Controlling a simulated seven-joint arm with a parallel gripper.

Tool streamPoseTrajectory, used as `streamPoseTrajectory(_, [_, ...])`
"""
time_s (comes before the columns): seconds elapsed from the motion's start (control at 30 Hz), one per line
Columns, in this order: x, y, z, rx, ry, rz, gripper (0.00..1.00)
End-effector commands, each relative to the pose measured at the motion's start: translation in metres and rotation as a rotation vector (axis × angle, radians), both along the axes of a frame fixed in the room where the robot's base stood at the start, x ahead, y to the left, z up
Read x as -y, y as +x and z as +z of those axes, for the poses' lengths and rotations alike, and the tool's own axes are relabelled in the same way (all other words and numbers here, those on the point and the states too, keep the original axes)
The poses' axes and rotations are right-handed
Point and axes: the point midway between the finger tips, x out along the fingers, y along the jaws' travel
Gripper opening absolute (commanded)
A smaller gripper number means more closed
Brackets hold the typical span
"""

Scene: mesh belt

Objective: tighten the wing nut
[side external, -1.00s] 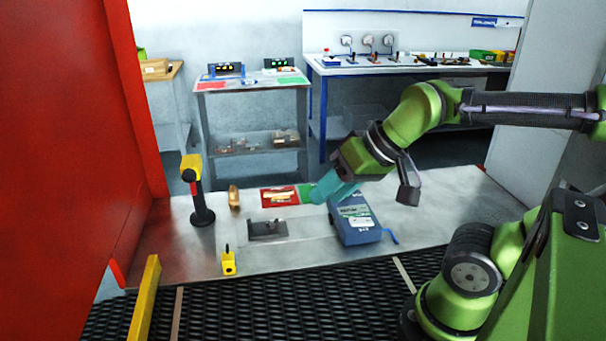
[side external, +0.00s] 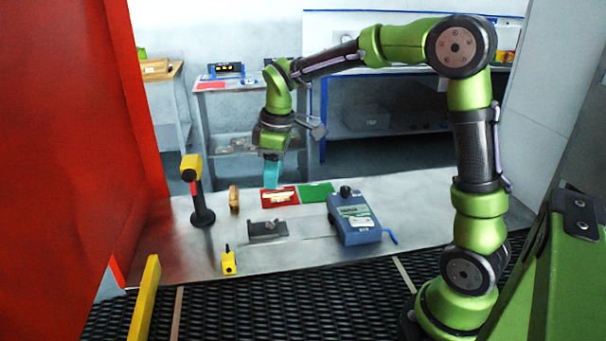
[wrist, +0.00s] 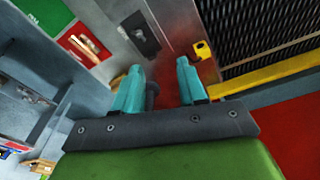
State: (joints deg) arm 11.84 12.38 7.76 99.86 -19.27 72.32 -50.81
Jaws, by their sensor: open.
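A small dark grey fixture (side external: 268,229) with an upright bracket sits on the metal table, and it also shows near the top of the wrist view (wrist: 143,36). I cannot clearly make out a wing nut; any on the fixture is too small to tell. My gripper (side external: 271,185) points down with teal fingers, behind the fixture and over or near the red mat (side external: 269,203). In the wrist view its two fingers (wrist: 159,75) are apart, and no held object shows between them.
A blue box (side external: 355,218) with a black knob stands right of the fixture. A yellow-headed scanner (side external: 191,168) on a black stand, a wooden brush (side external: 234,199) and a small yellow box (side external: 228,263) are to the left. A green mat (side external: 316,192) lies behind; the black mesh belt (side external: 270,300) runs in front.

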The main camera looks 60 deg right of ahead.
Motion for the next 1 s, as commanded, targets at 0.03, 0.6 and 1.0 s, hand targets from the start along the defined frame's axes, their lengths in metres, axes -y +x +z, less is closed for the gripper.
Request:
streamPoseTrajectory(0.03, [0.008, 0.017, -0.01, -0.036, -0.012, 0.116, 0.41])
streamPoseTrajectory(0.6, [0.025, 0.05, -0.011, -0.099, -0.076, 0.803, 0.41])
streamPoseTrajectory(1.0, [0.025, 0.049, -0.093, -0.101, -0.073, 0.8, 0.41])
